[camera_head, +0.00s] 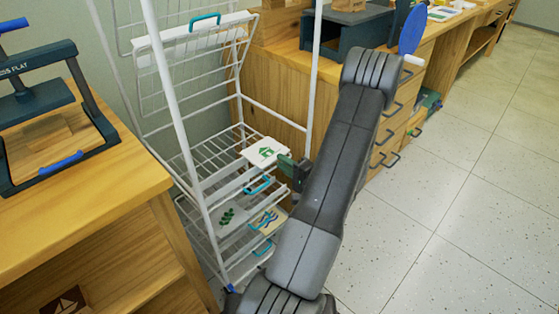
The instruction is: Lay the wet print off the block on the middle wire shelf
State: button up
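A white print (265,152) with a green house shape is at the wire rack (206,190), level with the upper of its lowered shelves. My gripper (288,166) is at the print's right edge, and my arm comes in from the lower right. The fingers are small and partly hidden, so I cannot tell whether they are shut on the print. I also cannot tell whether the print rests on the wires or is just above them. Lower wire shelves hold a print with green leaves (228,216) and a blue and orange print (267,222).
Several teal handles mark the shelf fronts, one at the raised top shelf (205,20). A wooden table (75,210) with a dark press (60,110) stands at left. A wooden drawer counter (415,90) runs behind my arm. The tiled floor at right is clear.

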jog(key=p+v, duration=0.1)
jog(key=v, duration=0.8)
jog(key=shift+s+d, duration=0.25)
